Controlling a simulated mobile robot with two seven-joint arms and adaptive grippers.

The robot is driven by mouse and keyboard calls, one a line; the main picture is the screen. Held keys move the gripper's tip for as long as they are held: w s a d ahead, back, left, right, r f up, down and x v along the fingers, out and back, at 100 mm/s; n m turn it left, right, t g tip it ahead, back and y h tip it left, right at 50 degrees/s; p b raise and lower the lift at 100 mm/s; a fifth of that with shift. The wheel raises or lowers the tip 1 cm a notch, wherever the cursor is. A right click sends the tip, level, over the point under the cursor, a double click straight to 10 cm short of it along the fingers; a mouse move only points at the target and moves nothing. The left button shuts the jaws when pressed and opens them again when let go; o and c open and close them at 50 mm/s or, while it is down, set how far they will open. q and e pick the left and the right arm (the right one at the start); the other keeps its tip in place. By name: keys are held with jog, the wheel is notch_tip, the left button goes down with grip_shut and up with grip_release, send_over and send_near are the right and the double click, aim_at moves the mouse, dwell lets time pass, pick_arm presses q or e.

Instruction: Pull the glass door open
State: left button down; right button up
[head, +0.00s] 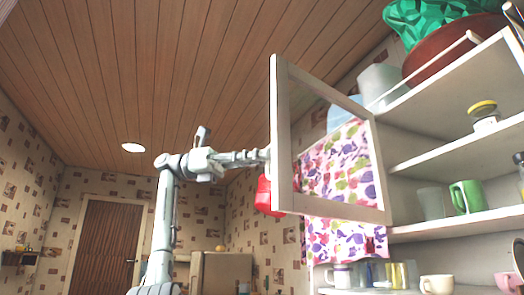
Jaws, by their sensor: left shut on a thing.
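The glass door (277,140) has a pale frame around a clear pane and hangs at the left of the open cabinet shelves. It stands swung out from the shelves, and a patterned cloth shows through its pane. My left arm comes up from below, and my left gripper (264,156) is at the outer upright of the door frame, about mid-height. It is shut on the glass door there. The fingertips are small and partly hidden by the frame, so the exact grip is hard to see. My right gripper is out of view.
White shelves (455,154) at the right hold a green mug (466,196), a yellow-lidded jar (484,115) and several cups. A red thing (265,196) hangs behind the door's left edge. A brown door (103,246) and a beige fridge (221,272) stand farther back.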

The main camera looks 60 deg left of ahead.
pick_arm(q)
jog(key=shift+w+a, duration=0.4)
jog(key=shift+w, duration=0.2)
jog(key=c, duration=2)
grip_release()
jog(key=shift+w, duration=0.1)
jog(key=o, duration=0.4)
jog(key=shift+w+d+f, duration=0.2)
jog(key=shift+w, duration=0.4)
jog(key=shift+s+a, duration=0.15)
jog(key=shift+s, duration=0.25)
